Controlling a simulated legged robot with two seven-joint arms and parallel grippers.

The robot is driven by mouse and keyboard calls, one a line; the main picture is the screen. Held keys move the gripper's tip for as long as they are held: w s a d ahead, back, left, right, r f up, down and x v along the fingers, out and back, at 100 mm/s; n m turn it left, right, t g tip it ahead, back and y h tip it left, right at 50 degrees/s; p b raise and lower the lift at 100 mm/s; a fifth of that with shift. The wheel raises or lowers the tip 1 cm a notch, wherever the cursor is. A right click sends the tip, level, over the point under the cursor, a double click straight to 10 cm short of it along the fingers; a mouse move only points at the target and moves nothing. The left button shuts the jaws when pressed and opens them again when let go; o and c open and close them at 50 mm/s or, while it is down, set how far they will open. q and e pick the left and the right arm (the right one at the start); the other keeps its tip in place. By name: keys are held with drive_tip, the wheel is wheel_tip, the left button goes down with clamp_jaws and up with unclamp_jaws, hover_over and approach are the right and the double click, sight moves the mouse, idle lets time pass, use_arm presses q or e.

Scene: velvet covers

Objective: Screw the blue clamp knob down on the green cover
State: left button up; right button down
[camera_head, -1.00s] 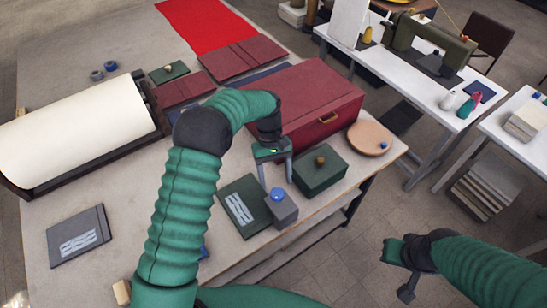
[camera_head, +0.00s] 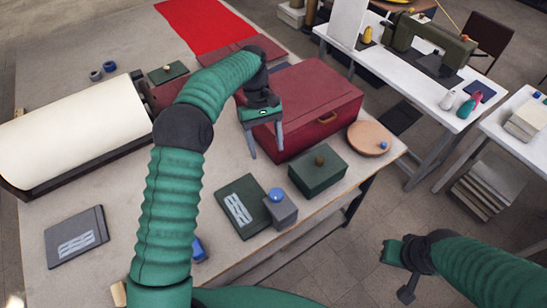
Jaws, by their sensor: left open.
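A blue knob (camera_head: 276,195) sits on top of a small grey block (camera_head: 283,212) near the table's front edge. A dark green cover (camera_head: 238,192) with a pale wavy pattern lies flat just left of the block. I cannot tell whether the block overlaps its edge. My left gripper (camera_head: 266,154) is open and empty, fingers pointing down, behind the knob and cover and in front of the red case. My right gripper (camera_head: 400,272) hangs at the lower right, off the table; its jaws do not show clearly. A second blue knob (camera_head: 384,145) is on a round wooden disc (camera_head: 366,138).
A green box (camera_head: 318,176) with a brass knob stands right of the grey block. The large red case (camera_head: 318,105) is behind. A grey cover (camera_head: 76,237) lies at left, below a cream roll (camera_head: 75,130). A blue item (camera_head: 198,250) is partly hidden by my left arm.

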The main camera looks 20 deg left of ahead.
use_arm(q)
drive_tip(key=s+r+n+p, duration=0.1)
drive_tip(key=r+n+p, duration=0.1)
drive_tip(key=p, duration=0.1)
drive_tip(key=t+p, duration=0.1)
drive_tip(key=p, duration=0.4)
approach(276, 193)
drive_tip(key=shift+h, duration=0.3)
drive_tip(key=x, duration=0.7)
drive_tip(key=shift+s+a+f, duration=0.1)
drive_tip(key=shift+f, duration=0.15)
drive_tip(key=shift+s+f, duration=0.1)
drive_tip(key=shift+f, duration=0.55)
drive_tip(key=c, duration=1.3)
use_arm(e)
drive_tip(key=w+v, duration=0.2)
drive_tip(key=v, duration=0.7)
drive_tip(key=shift+w+r, duration=0.25)
drive_tip(key=shift+r, duration=0.35)
